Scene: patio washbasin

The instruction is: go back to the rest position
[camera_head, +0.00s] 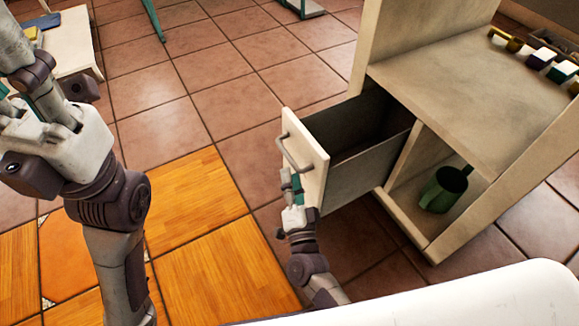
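My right gripper (291,180) is at the front of an open drawer (352,165), just under the lower end of its metal handle (290,150). Whether it touches the handle or how far its fingers are apart cannot be made out. The drawer is pulled out to the left from a cream cabinet (470,105); the visible part of its inside looks empty. My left arm rises at the left edge, and its gripper (22,100) shows only in part, with its fingers not clear.
A green mug (443,189) stands in the cabinet's lower compartment. A cream table (70,42) is at the back left. The tiled floor (215,75) between is clear.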

